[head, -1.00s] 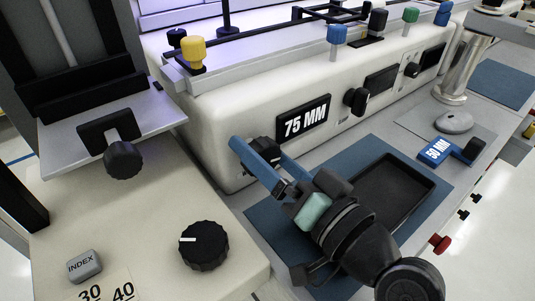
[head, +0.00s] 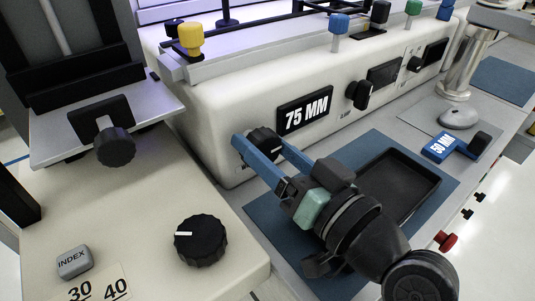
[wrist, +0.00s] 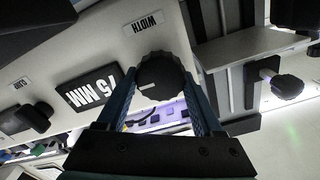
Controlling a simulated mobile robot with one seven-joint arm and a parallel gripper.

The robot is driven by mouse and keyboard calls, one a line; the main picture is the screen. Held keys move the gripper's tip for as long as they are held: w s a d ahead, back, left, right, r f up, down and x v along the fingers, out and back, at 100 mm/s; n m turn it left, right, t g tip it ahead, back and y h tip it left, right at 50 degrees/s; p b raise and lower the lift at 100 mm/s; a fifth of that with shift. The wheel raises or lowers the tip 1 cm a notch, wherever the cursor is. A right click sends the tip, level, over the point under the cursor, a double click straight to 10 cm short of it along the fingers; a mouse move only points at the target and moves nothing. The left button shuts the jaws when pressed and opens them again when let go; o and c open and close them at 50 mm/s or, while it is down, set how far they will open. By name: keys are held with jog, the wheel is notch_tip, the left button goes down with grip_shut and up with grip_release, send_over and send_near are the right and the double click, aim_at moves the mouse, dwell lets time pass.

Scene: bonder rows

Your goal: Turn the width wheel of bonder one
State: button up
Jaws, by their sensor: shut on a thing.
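The width wheel (head: 264,143) is a black ribbed knob with a white pointer mark, on the cream front of the bonder left of the "75 MM" plate (head: 304,112). In the wrist view the wheel (wrist: 160,78) sits between two blue fingers, below the "WIDTH" label (wrist: 146,23), which reads upside down. My gripper (head: 260,140) is shut on the wheel, one finger on each side. The near finger and the wrist hide part of the wheel's surroundings in the head view.
A black tray (head: 398,187) lies on a blue mat right of my wrist. A blue "50 MM" block (head: 440,147) and a grey mouse-like object (head: 459,117) lie beyond. At left, a cream unit carries a large black dial (head: 201,241) and an "INDEX" key (head: 74,262).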

jog(key=o, duration=1.4)
jog(key=shift+c, duration=0.2)
jog(key=p+v, duration=0.1)
jog(key=v, duration=1.2)
